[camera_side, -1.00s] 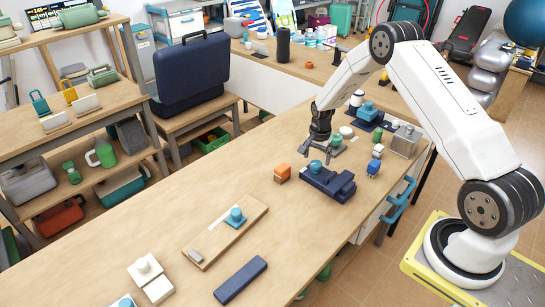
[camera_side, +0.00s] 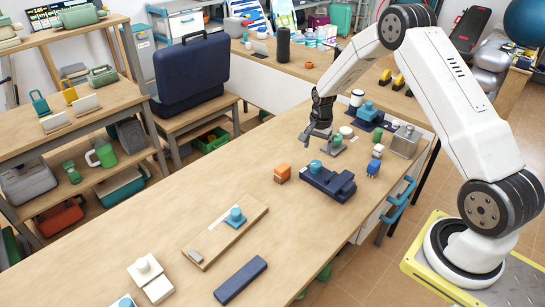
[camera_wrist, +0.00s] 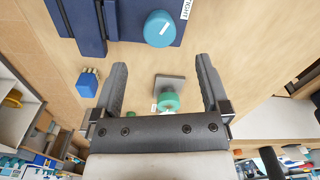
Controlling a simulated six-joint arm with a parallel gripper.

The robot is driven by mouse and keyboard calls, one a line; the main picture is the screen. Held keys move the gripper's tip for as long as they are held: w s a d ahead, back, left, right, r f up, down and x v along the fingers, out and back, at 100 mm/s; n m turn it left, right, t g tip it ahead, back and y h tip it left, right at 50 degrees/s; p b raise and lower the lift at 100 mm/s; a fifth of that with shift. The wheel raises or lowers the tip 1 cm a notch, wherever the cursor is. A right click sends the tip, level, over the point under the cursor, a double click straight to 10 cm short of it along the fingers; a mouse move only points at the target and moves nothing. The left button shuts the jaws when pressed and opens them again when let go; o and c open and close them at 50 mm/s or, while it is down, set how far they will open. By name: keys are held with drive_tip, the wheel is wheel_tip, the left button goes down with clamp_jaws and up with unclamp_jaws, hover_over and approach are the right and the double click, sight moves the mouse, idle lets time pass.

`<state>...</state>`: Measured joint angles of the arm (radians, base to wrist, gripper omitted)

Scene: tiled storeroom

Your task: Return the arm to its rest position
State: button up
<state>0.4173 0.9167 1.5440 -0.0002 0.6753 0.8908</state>
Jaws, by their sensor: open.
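My gripper (camera_side: 318,137) hangs over the far part of the long wooden table (camera_side: 215,190). In the wrist view my gripper (camera_wrist: 162,68) has its two dark fingers spread wide with nothing between the tips. A navy fixture (camera_side: 335,188) with a teal-blue knob (camera_side: 315,166) stands in front of the gripper in the side view. The knob also shows in the wrist view (camera_wrist: 159,29), beyond the fingertips. A grey square base (camera_wrist: 170,84) with a green knob (camera_wrist: 169,102) shows below the gripper, partly hidden by its body.
A grey metal box (camera_side: 405,141) stands right of the gripper. A wooden board (camera_side: 208,240) and a navy bar (camera_side: 240,281) lie nearer. The table's middle is largely clear.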

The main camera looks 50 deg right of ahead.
drive_tip(key=s+a+r+n+t, duration=0.1)
drive_tip(key=s+a+r+n, duration=0.5)
drive_tip(key=s+a, duration=0.3)
drive_tip(key=s+a+r+n+t, duration=0.1)
drive_tip(key=s+a+r+n, duration=0.6)
drive_tip(key=s+a+n, duration=0.2)
drive_tip(key=shift+s+a+t, duration=0.2)
drive_tip(key=shift+a+t, duration=0.1)
drive_tip(key=shift+a, duration=1)
